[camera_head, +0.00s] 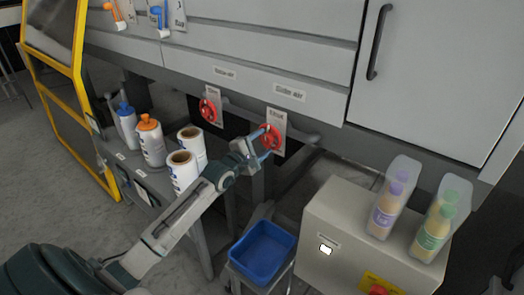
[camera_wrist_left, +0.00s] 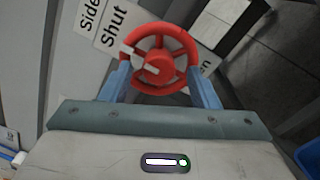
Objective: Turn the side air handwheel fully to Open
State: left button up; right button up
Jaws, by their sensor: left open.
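The side air handwheel (camera_head: 270,137) is a red wheel on a grey plate, under the label "Side air" (camera_head: 289,91). The wheel (camera_wrist_left: 160,58) fills the top middle of the left wrist view, with a pale pointer across it towards the upper left, near the word "Shut" (camera_wrist_left: 113,32). The word for the other end is partly hidden at the right. My left gripper (camera_head: 266,147) is open, its two blue fingers (camera_wrist_left: 163,88) on either side of the wheel's lower part. I cannot tell whether they touch the rim. My right gripper is not in view.
Another red handwheel (camera_head: 208,110) is to the left. Bottles (camera_head: 151,141) and white rolls (camera_head: 182,175) stand on a shelf below it. A blue bin (camera_head: 262,252) is beneath, and a beige box (camera_head: 345,235) with bottles in clear sleeves stands at the right.

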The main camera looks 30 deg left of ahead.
pick_arm(q)
jog(key=shift+w, duration=0.15)
jog(key=shift+c, duration=0.2)
jog(key=c, duration=0.9)
